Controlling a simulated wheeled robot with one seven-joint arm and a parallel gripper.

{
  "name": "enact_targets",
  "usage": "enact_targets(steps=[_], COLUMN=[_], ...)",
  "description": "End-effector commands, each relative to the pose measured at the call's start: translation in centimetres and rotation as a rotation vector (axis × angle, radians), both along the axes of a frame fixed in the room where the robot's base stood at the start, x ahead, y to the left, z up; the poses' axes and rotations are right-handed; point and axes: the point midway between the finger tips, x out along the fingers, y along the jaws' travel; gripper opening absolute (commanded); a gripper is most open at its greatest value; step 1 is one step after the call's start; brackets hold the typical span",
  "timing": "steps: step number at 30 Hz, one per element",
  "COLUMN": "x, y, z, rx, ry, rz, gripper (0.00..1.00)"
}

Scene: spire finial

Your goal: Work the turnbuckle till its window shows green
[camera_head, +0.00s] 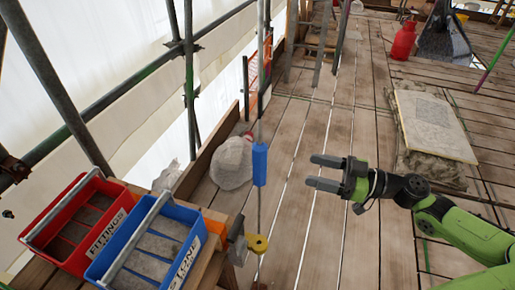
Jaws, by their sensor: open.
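A thin upright rod (259,95) runs from the top edge down past the crates, with a blue sleeve (260,165) around it, which looks like the turnbuckle body. A yellow fitting (257,243) sits low on the rod, beside a grey bracket at the bench corner. No window or its colour can be made out at this size. My gripper (312,171) is to the right of the blue sleeve, apart from it. Its two dark fingers point left, are open and hold nothing.
A red crate (115,184) and a blue crate (194,244) stand on the bench at lower left. Scaffold poles and white sheeting line the left. A stone slab (434,125), a red canister (403,41) and a grey sack (231,163) lie around. Middle planks are clear.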

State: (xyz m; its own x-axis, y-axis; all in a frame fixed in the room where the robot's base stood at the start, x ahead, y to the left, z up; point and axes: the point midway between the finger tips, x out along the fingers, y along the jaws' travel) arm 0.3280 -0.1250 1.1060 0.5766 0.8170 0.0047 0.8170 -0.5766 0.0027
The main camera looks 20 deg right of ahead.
Motion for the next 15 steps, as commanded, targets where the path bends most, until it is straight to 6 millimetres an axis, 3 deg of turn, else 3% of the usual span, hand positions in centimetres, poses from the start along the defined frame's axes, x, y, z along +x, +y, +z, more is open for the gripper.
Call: enact_targets(steps=[15], x=[7.0], y=[10.4], z=[0.0], rx=[-0.001], ry=[0.004], rz=[0.008], gripper=[0.64])
